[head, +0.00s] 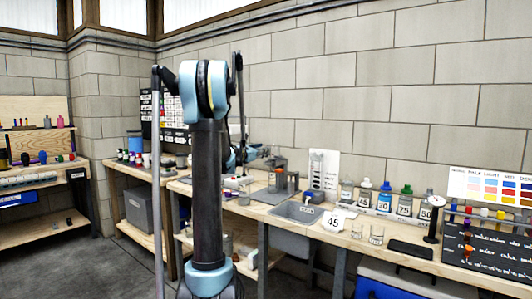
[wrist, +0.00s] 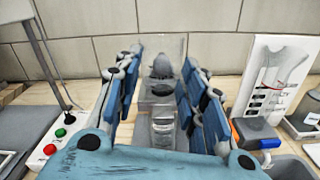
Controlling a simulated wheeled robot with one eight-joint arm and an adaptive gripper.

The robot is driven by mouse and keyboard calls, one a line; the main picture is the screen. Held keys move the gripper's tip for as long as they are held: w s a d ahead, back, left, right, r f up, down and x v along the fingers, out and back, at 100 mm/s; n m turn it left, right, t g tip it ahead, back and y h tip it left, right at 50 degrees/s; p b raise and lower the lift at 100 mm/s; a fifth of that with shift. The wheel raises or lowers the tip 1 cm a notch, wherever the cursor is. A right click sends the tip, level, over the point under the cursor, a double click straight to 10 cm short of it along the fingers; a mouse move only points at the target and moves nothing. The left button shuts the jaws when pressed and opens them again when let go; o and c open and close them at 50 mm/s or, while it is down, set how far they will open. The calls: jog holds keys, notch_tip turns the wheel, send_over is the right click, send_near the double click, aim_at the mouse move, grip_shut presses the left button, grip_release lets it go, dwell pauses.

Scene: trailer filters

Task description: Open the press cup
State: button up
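My gripper (wrist: 162,62) is open. Its blue-padded fingers stand wide apart over the bench, one left and one right of a clear vessel (wrist: 162,127) with a grey inner part. Behind the vessel is a dark grey rounded piece (wrist: 161,68) by a clear upright panel. I cannot tell for certain which of these is the press cup, or whether it is open. No finger visibly touches them. In the head view my gripper (head: 245,155) is small and partly hidden by my arm, left of a grey device (head: 277,180) on the bench.
A box with red and green buttons (wrist: 58,138) is left of the gripper. An orange and dark block (wrist: 255,132) and a white label board (wrist: 272,75) are right. The head view shows a sink (head: 297,211), labelled bottles (head: 383,196) and a brick wall behind.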

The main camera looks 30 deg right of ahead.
aim_at(273, 153)
jog(key=shift+x, duration=2.15)
grip_shut()
jog(key=shift+w+r, duration=0.1)
